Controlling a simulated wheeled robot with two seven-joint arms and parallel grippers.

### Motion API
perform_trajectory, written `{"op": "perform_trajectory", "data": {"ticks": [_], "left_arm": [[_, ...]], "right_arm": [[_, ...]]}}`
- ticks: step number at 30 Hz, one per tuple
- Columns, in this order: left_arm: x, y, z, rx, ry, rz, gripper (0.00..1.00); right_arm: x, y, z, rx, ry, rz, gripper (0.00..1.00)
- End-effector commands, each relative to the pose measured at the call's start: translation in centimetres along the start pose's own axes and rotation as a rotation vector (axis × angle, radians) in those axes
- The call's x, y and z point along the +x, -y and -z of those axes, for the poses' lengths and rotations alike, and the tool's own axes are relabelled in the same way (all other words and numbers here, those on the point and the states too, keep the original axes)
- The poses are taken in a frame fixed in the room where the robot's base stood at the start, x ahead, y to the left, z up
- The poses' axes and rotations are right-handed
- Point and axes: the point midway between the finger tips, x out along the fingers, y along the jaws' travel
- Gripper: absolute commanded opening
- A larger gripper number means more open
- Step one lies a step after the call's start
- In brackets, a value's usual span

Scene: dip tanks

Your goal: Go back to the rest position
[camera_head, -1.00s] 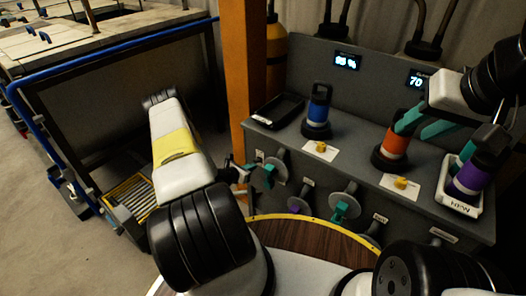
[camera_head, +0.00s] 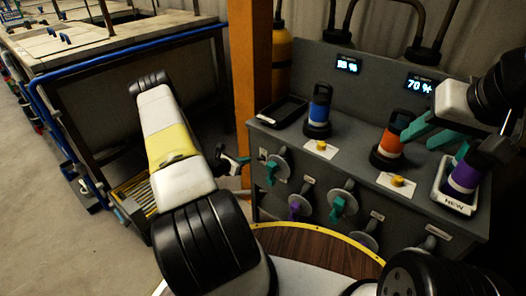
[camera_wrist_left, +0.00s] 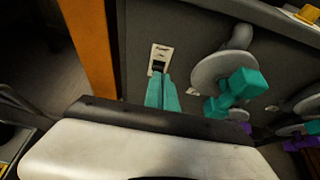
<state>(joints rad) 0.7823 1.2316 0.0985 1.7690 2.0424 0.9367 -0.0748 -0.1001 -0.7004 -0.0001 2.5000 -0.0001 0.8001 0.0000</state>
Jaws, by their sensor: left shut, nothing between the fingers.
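My left arm reaches forward from the bottom of the head view. Its gripper (camera_head: 238,161) is in front of the grey cabinet, left of the first valve. In the left wrist view its teal fingers (camera_wrist_left: 161,93) are together and empty, pointing at a small switch plate (camera_wrist_left: 159,58). My right gripper (camera_head: 428,132) comes in from the right, above the cabinet top. Its teal fingers look spread, between the orange bottle (camera_head: 390,143) and the purple bottle (camera_head: 464,176). The purple bottle stands in a white tray marked NEW (camera_head: 454,203) and is partly hidden.
The grey cabinet (camera_head: 262,203) carries a blue bottle (camera_head: 319,110), a black tray (camera_head: 283,110) and yellow buttons. Teal and purple valve handles stick out of its front. An orange post (camera_head: 246,75) stands beside it. A bench with a blue rail (camera_head: 140,48) is at left.

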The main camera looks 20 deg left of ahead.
Motion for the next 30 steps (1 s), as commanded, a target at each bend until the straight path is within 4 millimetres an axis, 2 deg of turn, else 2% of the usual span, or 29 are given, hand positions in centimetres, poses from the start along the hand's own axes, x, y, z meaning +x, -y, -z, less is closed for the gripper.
{"op": "perform_trajectory", "data": {"ticks": [4,17,20,23,26,30], "left_arm": [[-0.5,-0.4,-0.6,0.000,-0.001,0.001,0.00],[-0.6,-0.4,-0.6,0.000,-0.001,0.002,0.00],[-0.6,-0.2,-1.5,0.020,0.004,0.016,0.00],[-0.7,0.8,-4.8,0.100,0.020,0.068,0.00],[-1.3,3.2,-10.3,0.249,0.043,0.167,0.00],[-3.7,8.3,-18.4,0.516,0.072,0.335,0.00]], "right_arm": [[0.0,0.0,0.0,0.000,0.000,0.000,0.36],[0.0,0.0,0.0,0.000,0.000,0.000,0.36],[0.0,0.0,0.0,0.000,0.000,0.000,0.36],[0.0,0.0,0.0,0.000,0.000,0.000,0.36],[0.0,0.0,0.0,0.000,0.000,0.000,0.36],[0.0,0.0,0.0,0.000,0.000,0.000,0.36]]}}
